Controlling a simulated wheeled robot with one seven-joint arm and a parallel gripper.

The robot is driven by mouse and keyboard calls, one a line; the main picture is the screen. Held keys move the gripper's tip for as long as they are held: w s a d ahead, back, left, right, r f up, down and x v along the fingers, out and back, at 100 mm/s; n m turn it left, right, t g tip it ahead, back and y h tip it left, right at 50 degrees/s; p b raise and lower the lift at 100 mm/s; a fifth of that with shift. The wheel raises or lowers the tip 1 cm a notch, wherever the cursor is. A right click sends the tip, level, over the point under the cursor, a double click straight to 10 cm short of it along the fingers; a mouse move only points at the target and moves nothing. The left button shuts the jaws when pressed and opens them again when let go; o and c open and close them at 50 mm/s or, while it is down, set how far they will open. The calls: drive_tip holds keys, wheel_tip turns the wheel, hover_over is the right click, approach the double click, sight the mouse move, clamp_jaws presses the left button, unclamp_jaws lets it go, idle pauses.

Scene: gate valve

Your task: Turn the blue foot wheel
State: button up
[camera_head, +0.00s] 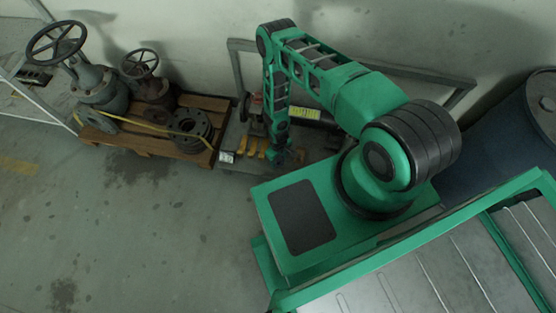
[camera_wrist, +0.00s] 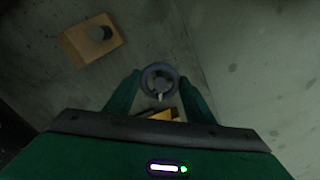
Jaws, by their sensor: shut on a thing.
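The foot wheel (camera_wrist: 146,78) is a small dark blue-grey ring with a hub and spokes, seen in the wrist view between my fingertips. A small pale piece shows at its near side. My gripper (camera_wrist: 160,82) has one green finger on each side of the wheel and is shut on it. In the head view my gripper (camera_head: 277,154) reaches down low beside yellow parts near the wall. There the wheel cannot be made out behind my arm.
A wooden pallet (camera_head: 128,139) at left carries two large valves with dark handwheels and a round flange (camera_head: 190,124). A grey frame (camera_head: 236,62) leans on the wall. A blue barrel (camera_head: 505,130) stands at right. Open floor (camera_head: 130,230) lies in front.

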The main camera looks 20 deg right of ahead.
sight(278, 159)
drive_tip(key=shift+w+a+m, duration=0.1)
drive_tip(key=shift+w+m, duration=0.4)
drive_tip(key=shift+m, duration=0.4)
drive_tip(key=shift+c, duration=0.2)
drive_tip(key=shift+o, duration=0.2)
drive_tip(key=o, duration=1)
drive_tip(key=shift+o, duration=0.2)
drive_tip(key=shift+s, duration=0.25)
drive_tip(key=shift+s, duration=0.1)
wheel_tip(278, 159, up, 11)
drive_tip(key=shift+f, duration=0.1)
